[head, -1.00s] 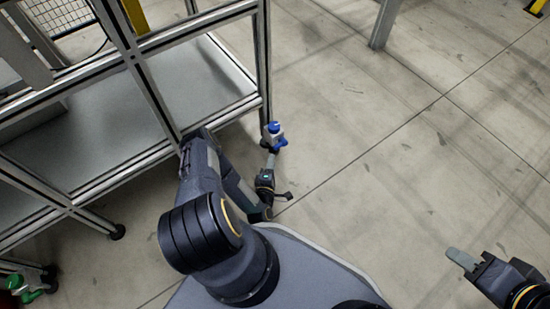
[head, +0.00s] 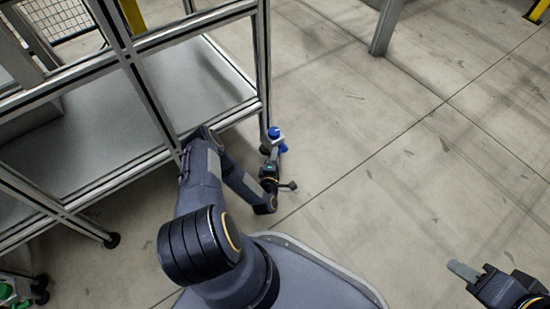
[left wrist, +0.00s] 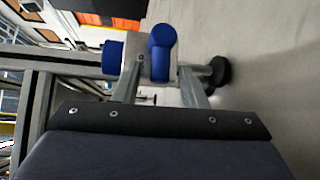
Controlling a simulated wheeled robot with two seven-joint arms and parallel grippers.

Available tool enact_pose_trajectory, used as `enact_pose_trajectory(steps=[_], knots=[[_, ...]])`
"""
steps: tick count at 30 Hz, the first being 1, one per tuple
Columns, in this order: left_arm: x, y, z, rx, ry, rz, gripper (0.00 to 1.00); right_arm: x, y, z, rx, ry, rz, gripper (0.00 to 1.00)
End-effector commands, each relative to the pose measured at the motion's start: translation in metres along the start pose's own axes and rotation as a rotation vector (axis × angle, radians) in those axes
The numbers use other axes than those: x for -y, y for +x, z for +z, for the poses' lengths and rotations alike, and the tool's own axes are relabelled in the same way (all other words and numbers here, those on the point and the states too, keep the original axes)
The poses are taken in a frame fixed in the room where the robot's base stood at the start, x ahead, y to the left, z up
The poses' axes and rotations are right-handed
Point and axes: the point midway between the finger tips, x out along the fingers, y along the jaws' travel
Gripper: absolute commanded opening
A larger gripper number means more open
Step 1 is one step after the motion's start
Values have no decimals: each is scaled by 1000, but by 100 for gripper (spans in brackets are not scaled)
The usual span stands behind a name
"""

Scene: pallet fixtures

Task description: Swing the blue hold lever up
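The blue hold lever (head: 281,147) is a small blue piece on a pale metal block beside the cart's corner post, low near the floor. In the left wrist view the blue lever (left wrist: 162,52) stands upright in front of the block, and a blue cap (left wrist: 112,57) is on the block's left side. My left gripper (head: 273,156) is right at the lever. In the left wrist view its two fingers (left wrist: 160,90) are apart, with the lever seen between and just beyond their tips. I cannot tell whether they touch it. My right gripper (head: 463,271) is far right, over bare floor; its finger gap is not visible.
A metal-framed cart (head: 215,85) with a grey shelf fills the left side, close to my left arm. A caster foot (head: 112,240) stands below it. A green part (head: 8,291) shows at the lower left.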

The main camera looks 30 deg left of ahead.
Motion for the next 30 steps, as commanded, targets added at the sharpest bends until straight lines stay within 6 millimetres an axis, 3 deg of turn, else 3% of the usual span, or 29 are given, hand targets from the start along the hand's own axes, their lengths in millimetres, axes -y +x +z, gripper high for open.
enact_pose_trajectory(steps=[1, 9, 20, 30], knots=[[0, 0, 0, 0, 0, 0, 31, 0, 0, 0, 0, 0, 0, 36], [0, 0, 0, 0, 0, 0, 0, 0, 0, 0, 0, 0, 0, 36], [-7, -1, 1, -10, 42, -41, 0, 4, -10, -5, 0, 0, 0, 36], [-24, 0, 6, -47, 216, -216, 0, 19, -41, -21, 0, 0, 0, 36]])
